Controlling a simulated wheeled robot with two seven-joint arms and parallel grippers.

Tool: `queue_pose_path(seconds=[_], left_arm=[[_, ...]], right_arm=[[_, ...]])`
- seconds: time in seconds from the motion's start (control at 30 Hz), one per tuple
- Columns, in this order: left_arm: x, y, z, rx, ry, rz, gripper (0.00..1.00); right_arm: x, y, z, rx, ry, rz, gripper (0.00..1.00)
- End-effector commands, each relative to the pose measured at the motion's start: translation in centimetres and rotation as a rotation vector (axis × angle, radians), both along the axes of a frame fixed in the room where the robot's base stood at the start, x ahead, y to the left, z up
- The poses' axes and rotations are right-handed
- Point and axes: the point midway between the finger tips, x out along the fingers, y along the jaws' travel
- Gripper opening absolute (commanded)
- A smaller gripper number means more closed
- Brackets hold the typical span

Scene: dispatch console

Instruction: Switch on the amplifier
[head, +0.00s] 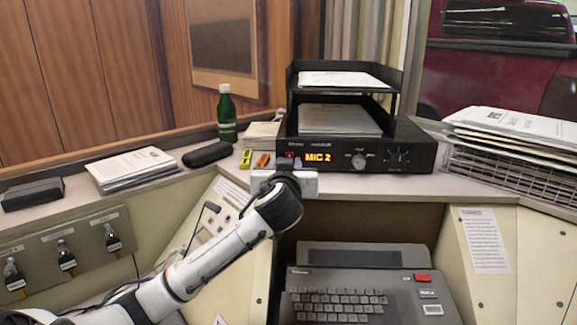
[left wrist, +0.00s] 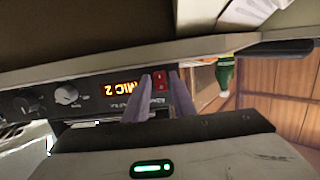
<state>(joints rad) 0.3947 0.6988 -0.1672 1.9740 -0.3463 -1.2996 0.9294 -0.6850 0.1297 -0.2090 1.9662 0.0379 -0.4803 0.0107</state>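The amplifier (head: 345,153) is a black box under a paper tray, its display (head: 318,157) glowing orange with "MIC 2". In the left wrist view its front panel (left wrist: 95,90) appears upside down. A small red switch (left wrist: 160,80) sits at the end of the panel beside the display. My left gripper (left wrist: 161,77) is at the panel, its two grey fingers slightly apart with the red switch showing between their tips. I cannot tell whether they touch it. In the head view my left wrist partly hides that end of the panel. My right gripper is not in view.
A black paper tray (head: 394,106) stands on the amplifier. A green bottle (head: 227,114), a dark case (head: 207,154) and papers (head: 131,167) are to the left. A wire basket (head: 510,166) of papers is to the right. A keyboard machine (head: 368,290) sits below.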

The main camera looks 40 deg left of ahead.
Motion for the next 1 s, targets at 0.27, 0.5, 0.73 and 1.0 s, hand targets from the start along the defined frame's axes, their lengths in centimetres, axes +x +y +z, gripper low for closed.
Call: queue_pose_path(seconds=[0.27, 0.5, 0.73, 1.0], left_arm=[[-0.5, -0.5, 0.0, -0.001, -0.001, -0.002, 0.23], [-3.8, -3.4, 0.5, -0.004, -0.001, -0.005, 0.23], [-6.7, -5.8, 1.1, -0.003, 0.0, -0.003, 0.23], [-7.9, -6.6, 1.4, -0.001, 0.001, 0.0, 0.23]], right_arm=[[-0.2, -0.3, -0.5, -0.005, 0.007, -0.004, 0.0], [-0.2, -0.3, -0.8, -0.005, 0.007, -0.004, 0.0], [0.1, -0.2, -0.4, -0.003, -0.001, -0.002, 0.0], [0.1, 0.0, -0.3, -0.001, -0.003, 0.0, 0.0]])
